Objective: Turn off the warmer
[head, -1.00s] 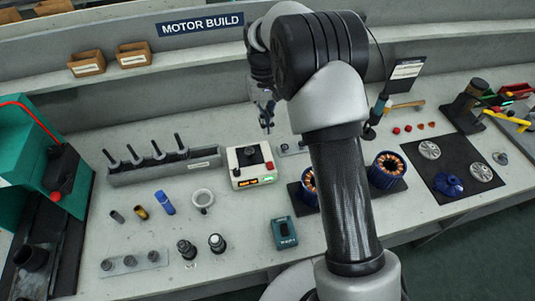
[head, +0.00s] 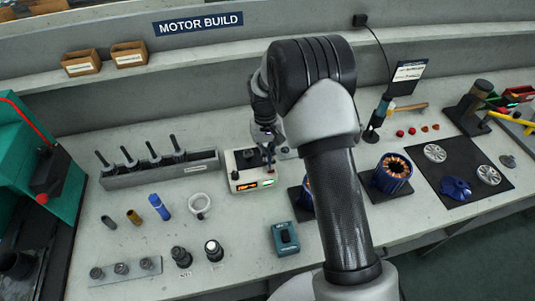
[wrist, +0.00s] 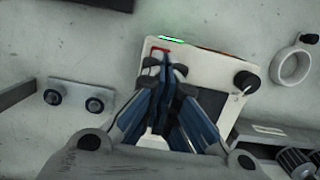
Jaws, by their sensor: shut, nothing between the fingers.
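The warmer looks to be the white box (head: 238,187) with a dark top, an orange display and a lit green display, in the middle of the bench. A black knob (head: 234,175) sits at its left front. In the wrist view, the warmer (wrist: 215,62) lies under my fingers, with its black knob (wrist: 247,82) at the right and its green light (wrist: 171,39) lit. My gripper (head: 270,168) is shut and empty over the box's right front. It also shows in the wrist view (wrist: 172,76), beside a small red mark (wrist: 158,51); contact cannot be told.
A grey rack (head: 150,178) with several upright pins stands left of the warmer. A white ring (head: 200,203) lies in front of it, and a teal box (head: 285,238) is nearer the front edge. A copper-wound stator (head: 392,172) stands to the right.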

